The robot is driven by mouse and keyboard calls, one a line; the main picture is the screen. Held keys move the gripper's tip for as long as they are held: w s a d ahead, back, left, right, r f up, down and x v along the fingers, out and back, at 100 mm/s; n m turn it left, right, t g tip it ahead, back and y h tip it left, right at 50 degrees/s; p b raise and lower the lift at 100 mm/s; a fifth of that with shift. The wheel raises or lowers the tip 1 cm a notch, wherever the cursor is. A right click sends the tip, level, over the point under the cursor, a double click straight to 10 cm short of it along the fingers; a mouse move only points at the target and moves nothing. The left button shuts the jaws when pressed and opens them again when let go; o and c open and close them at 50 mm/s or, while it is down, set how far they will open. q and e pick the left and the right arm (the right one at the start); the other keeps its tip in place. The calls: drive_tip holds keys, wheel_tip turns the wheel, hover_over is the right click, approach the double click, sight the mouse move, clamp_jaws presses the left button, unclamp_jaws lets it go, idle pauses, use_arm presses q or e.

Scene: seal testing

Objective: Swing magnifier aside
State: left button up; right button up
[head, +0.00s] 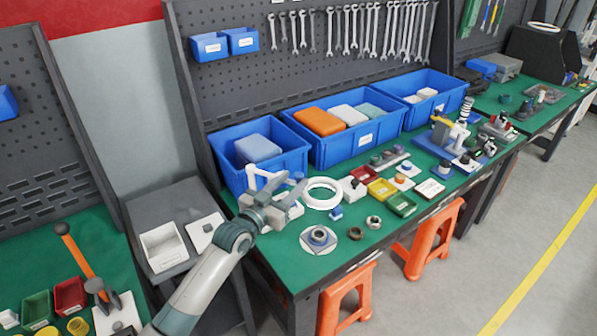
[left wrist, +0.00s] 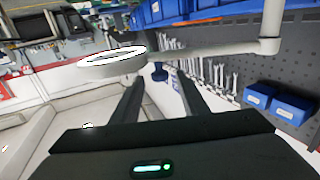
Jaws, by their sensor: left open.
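The magnifier's white ring head (head: 322,193) hangs over the green workbench. Its ring also shows in the left wrist view (left wrist: 112,61), with a pale arm (left wrist: 200,50) running right to an upright post (left wrist: 270,28). In the head view, part of a white arm (head: 262,176) shows behind my gripper. A small blue knob (head: 336,213) shows by the ring's near edge; a blue knob also shows in the left wrist view (left wrist: 160,72), between and beyond my fingers. My left gripper (head: 294,197) is open and empty, left of the ring. Whether it touches the magnifier is unclear.
Blue bins (head: 262,153) line the bench's back, below a pegboard of wrenches (head: 345,30). A round part on a white disc (head: 319,238), dark rings (head: 357,233) and small coloured trays (head: 401,203) lie nearby. Orange stools (head: 345,290) stand in front.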

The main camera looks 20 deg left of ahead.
sight(296, 178)
use_arm(q)
drive_tip(key=shift+p+x, duration=0.35)
drive_tip(key=shift+x, duration=1.7)
drive_tip(key=shift+s, duration=0.1)
clamp_jaws()
